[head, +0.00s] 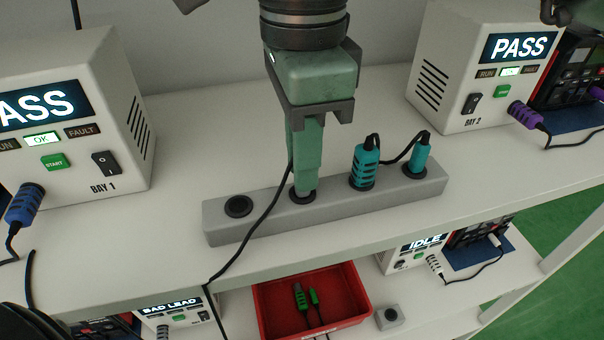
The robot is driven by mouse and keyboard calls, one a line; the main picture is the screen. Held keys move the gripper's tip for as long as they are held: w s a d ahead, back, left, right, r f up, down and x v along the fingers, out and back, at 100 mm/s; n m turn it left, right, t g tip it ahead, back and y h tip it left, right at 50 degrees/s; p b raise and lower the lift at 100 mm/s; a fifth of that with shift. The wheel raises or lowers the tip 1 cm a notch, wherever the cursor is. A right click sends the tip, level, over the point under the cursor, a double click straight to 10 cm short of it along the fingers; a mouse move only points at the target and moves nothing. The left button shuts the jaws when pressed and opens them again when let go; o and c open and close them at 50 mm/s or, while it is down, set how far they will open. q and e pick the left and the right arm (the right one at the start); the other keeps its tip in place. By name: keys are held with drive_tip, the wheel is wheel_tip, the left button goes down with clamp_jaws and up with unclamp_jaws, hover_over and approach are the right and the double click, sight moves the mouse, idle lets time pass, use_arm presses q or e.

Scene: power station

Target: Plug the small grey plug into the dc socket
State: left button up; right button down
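My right gripper (304,186) reaches straight down from the top centre. Its green fingers are together, with their tips at a round black socket (302,197) in the grey strip (330,207). A black cable (264,222) runs from between the fingers down over the shelf edge, so the fingers appear shut on the small grey plug. The plug itself is hidden by the fingers, and I cannot tell how deep it sits. No dc label is readable on the strip. My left gripper is not in view.
The strip also has an empty socket (238,206) and two teal plugs, a large one (364,167) and a small one (421,154). Bay 1 (125,100) and Bay 2 (440,80) testers flank it. Below are a red tray (263,312) with green plugs and a small grey block (390,317).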

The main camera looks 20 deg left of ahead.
drive_tip(key=shift+r+p, duration=2.5)
drive_tip(key=shift+r, duration=0.55)
drive_tip(key=shift+f, duration=0.15)
